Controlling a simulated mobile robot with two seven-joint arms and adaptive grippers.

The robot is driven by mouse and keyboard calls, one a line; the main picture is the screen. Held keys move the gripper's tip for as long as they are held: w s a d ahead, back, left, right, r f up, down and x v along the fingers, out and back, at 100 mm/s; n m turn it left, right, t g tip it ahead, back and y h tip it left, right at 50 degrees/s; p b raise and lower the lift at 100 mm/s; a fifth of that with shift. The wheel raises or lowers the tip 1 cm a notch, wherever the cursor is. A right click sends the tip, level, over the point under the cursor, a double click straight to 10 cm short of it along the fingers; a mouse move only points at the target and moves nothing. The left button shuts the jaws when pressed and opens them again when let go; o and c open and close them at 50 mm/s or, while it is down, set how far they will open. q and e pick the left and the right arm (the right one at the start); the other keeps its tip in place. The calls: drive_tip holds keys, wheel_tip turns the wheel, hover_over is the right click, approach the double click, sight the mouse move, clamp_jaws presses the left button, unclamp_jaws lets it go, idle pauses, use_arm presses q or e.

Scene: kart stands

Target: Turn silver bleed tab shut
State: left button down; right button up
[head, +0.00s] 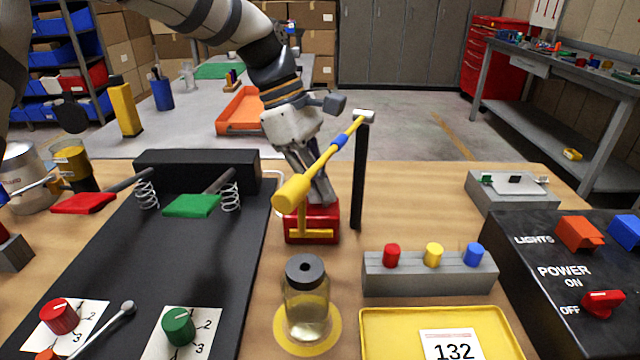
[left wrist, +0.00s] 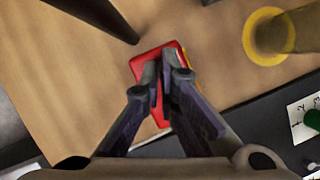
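A red block (head: 312,222) with a yellow T-shaped part on its front stands at mid-table. It also shows in the left wrist view (left wrist: 143,66), under my fingers. I cannot make out the silver bleed tab; my fingers cover the block's top. My left gripper (head: 318,192) points down onto the block, behind a yellow lever. In the left wrist view the fingertips (left wrist: 160,72) are close together over the block, with only a narrow gap. Whether something thin is between them is hidden. My right gripper is not in view.
A yellow lever (head: 318,165) slants past the left gripper, close to a black post (head: 359,180). A capped jar (head: 306,300) stands in front of the block. A grey button box (head: 430,275) and yellow tray (head: 385,325) are right; a black pedal board (head: 110,240) is left.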

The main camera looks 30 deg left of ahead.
use_arm(q)
drive_tip(key=shift+m, duration=0.3)
drive_tip(key=m+g, duration=0.1)
drive_tip(key=m, duration=0.2)
drive_tip(key=shift+w, duration=0.2)
drive_tip(key=shift+w+d+m+g+y+b, duration=0.1)
drive_tip(key=shift+m+g+y+b, duration=0.3)
drive_tip(key=shift+m, duration=0.9)
drive_tip(key=shift+w+m+g+y+b, duration=0.15)
drive_tip(key=shift+m+g, duration=0.45)
drive_tip(key=shift+m, duration=0.7)
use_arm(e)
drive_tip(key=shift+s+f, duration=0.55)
use_arm(q)
drive_tip(key=shift+s, duration=0.1)
drive_tip(key=c, duration=1.9)
unclamp_jaws()
drive_tip(key=v, duration=0.7)
drive_tip(key=shift+r, duration=0.2)
